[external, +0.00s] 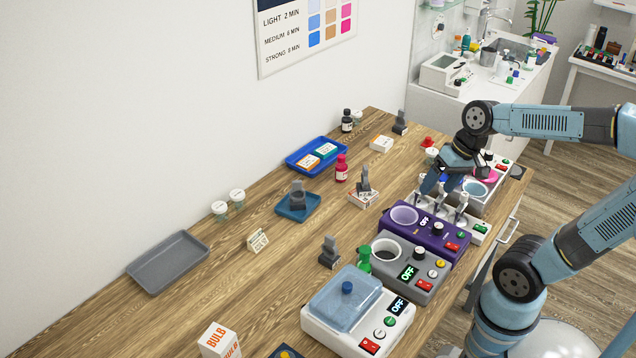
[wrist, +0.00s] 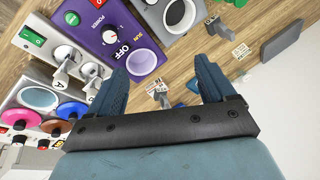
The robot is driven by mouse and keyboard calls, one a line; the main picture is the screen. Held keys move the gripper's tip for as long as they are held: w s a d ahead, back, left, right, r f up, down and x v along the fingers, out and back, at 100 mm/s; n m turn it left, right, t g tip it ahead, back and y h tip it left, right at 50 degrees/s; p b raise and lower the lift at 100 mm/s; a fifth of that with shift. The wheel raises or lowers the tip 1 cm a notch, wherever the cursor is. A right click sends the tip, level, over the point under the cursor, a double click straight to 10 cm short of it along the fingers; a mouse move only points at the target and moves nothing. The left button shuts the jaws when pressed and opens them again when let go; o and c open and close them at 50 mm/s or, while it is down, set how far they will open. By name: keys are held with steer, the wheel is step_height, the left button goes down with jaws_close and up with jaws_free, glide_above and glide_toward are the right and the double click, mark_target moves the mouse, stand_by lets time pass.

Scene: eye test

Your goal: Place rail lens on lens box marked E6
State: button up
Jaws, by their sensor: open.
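Several grey pieces labelled with letters stand on a white rail unit (external: 481,231), just below my gripper (external: 438,184) in the external view. In the wrist view a piece marked "A" (wrist: 62,74) shows on the rail, left of my fingers; I cannot tell which piece is the rail lens. My gripper (wrist: 160,82) is open, with nothing between its fingers. Small white boxes with print stand on the table: one at the back (external: 381,144), one under a grey piece (external: 361,199), one at the left (external: 258,240). I cannot read E6 on any.
A purple device (external: 458,237), a grey device (external: 425,288) and a white device with a blue lid (external: 318,325) line the front edge. A blue tray (external: 291,163), a red bottle (external: 341,168) and a grey tray (external: 168,263) stand behind. The left-middle tabletop is mostly clear.

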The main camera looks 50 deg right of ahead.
steer(key=shift+s+d+r+n+t+h, duration=0.25)
steer(key=shift+s+r+n+t+h, duration=0.35)
steer(key=shift+s+r+n, duration=0.4)
steer(key=shift+s+d+r+n+t+h, duration=0.25)
steer(key=shift+s+r+n+t+h, duration=0.35)
steer(key=shift+s+n, duration=0.65)
steer(key=shift+o, duration=0.4)
steer(key=shift+w+r, duration=0.1)
steer(key=shift+w, duration=0.05)
